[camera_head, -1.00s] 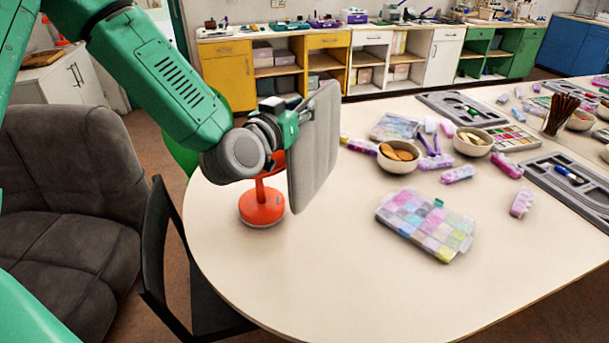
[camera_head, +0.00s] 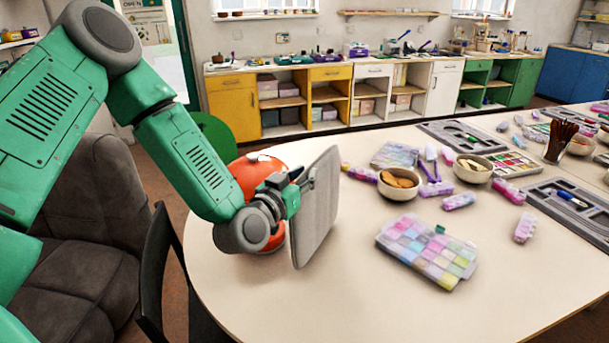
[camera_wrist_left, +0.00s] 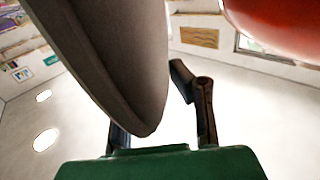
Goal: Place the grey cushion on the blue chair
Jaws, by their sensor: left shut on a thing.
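My left gripper (camera_head: 303,182) is shut on the grey cushion (camera_head: 317,212) by its near-left face. The cushion is held upright, almost edge-on, over the left end of the table; I cannot tell whether its lower edge touches the tabletop. In the left wrist view the cushion (camera_wrist_left: 115,45) fills the upper left and hides part of the fingers; one dark finger (camera_wrist_left: 203,105) shows at its right. A dark chair (camera_head: 158,265) stands at the table's left edge, partly hidden; it looks black. I see no clearly blue chair. My right gripper is not in view.
An orange-red lamp (camera_head: 256,172) stands close behind the gripper. The pale table (camera_head: 330,305) has a bead box (camera_head: 428,250), bowls (camera_head: 399,184) and trays to the right; its front part is clear. A grey armchair (camera_head: 95,190) is at the left.

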